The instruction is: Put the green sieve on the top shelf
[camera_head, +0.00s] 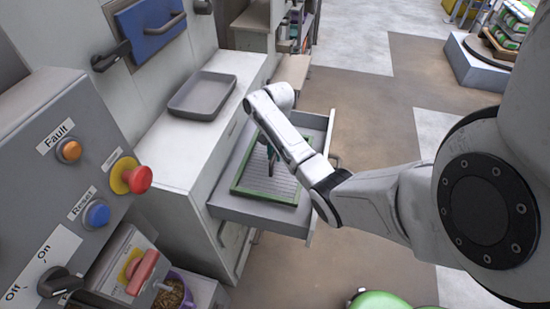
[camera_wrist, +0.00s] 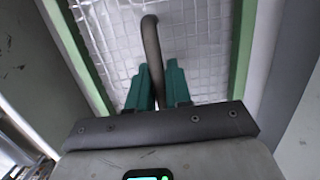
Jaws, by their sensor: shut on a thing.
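The green sieve (camera_head: 262,197), a green rectangular frame with a pale mesh, lies inside the pulled-out drawer (camera_head: 232,207). My gripper (camera_head: 271,156) reaches down over it from above. In the wrist view, the teal fingers of my gripper (camera_wrist: 161,78) are shut on the grey curved handle of the sieve (camera_wrist: 205,48). The mesh and parts of both green side rails show around the fingers. My arm hides part of the sieve's far right side in the head view. I cannot make out which surface is the top shelf.
A grey tray (camera_head: 202,94) sits on the white counter (camera_head: 168,144) above the drawer. A control panel with knobs and buttons (camera_head: 66,190) stands at the near left. A shelf unit with items (camera_head: 293,28) is at the back. Floor is open right of the drawer.

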